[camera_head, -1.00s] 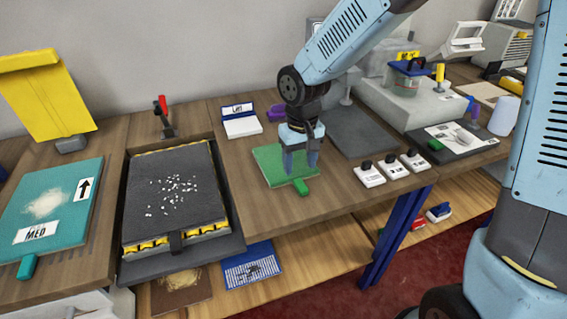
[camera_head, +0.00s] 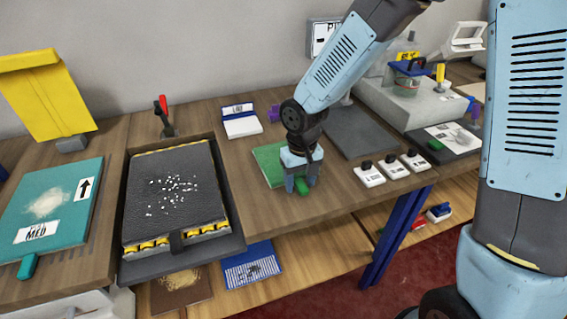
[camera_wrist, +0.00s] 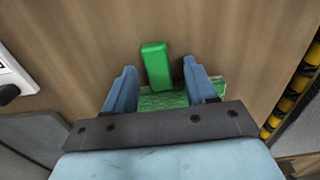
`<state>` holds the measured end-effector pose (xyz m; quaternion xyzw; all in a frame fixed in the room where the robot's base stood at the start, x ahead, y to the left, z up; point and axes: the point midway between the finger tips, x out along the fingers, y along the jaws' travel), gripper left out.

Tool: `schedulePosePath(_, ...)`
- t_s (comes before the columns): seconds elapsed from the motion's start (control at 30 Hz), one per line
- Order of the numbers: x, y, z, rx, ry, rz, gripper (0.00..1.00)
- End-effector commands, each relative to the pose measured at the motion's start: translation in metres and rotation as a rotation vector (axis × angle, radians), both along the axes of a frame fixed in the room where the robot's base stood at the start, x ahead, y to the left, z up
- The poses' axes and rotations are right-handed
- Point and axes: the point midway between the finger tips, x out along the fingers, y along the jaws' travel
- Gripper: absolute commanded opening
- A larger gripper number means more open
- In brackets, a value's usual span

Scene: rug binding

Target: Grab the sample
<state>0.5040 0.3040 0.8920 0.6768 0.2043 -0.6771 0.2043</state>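The likely sample is a flat green square (camera_head: 268,160) with a bright green tab, lying on the wooden bench; no label on it is readable. The tab (camera_wrist: 156,66) shows in the wrist view, just beyond and between the two blue fingertips. My gripper (camera_head: 302,188) is low over the near edge of the square, with its fingers on either side of the tab. In the wrist view my gripper (camera_wrist: 156,75) is open, with gaps on both sides of the tab. Part of the square is hidden behind my gripper.
A black tray with a dark pad (camera_head: 172,205) and white bits stands left. A teal board (camera_head: 70,205) marked MED lies farther left. Small white switch blocks (camera_head: 393,166) stand right, near the bench edge. A dark grey mat (camera_head: 360,132) lies behind.

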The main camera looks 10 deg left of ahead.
Motion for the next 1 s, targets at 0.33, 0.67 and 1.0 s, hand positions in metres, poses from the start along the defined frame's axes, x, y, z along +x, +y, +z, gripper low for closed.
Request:
schedulePosePath(0.33,0.0001,-0.0002,0.0002,0.0,0.0,0.0,0.22)
schedulePosePath(0.67,0.0003,-0.0003,0.0003,0.0,0.0,0.0,0.0)
schedulePosePath(1.0,0.001,-0.0002,0.0095,0.002,-0.002,-0.001,0.0)
